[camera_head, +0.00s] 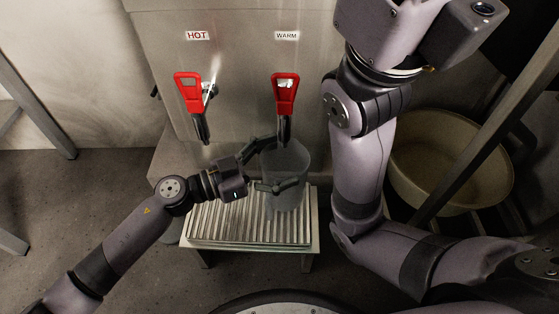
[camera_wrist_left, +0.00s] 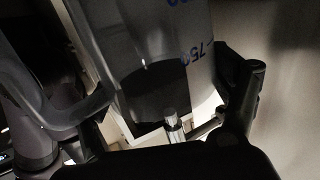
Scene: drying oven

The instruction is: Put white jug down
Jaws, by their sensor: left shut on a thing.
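The white jug (camera_head: 290,162) is translucent and looks upright under the WARM tap, over the slatted drip tray (camera_head: 215,222). My left gripper (camera_head: 272,165) comes in from the left and is shut on the jug, with a finger on either side of it. In the left wrist view the jug (camera_wrist_left: 165,50) fills the middle, with blue volume marks, between the fingers of my left gripper (camera_wrist_left: 165,110). I cannot tell whether the jug's base touches the tray. My right arm crosses the right side of the head view, but its gripper fingers do not show.
The dispenser has a red HOT tap (camera_head: 188,92) on the left and a red WARM tap (camera_head: 285,92) above the jug. A large beige tub (camera_head: 455,165) stands on the right behind a slanted metal bar. The tray's left part is bare.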

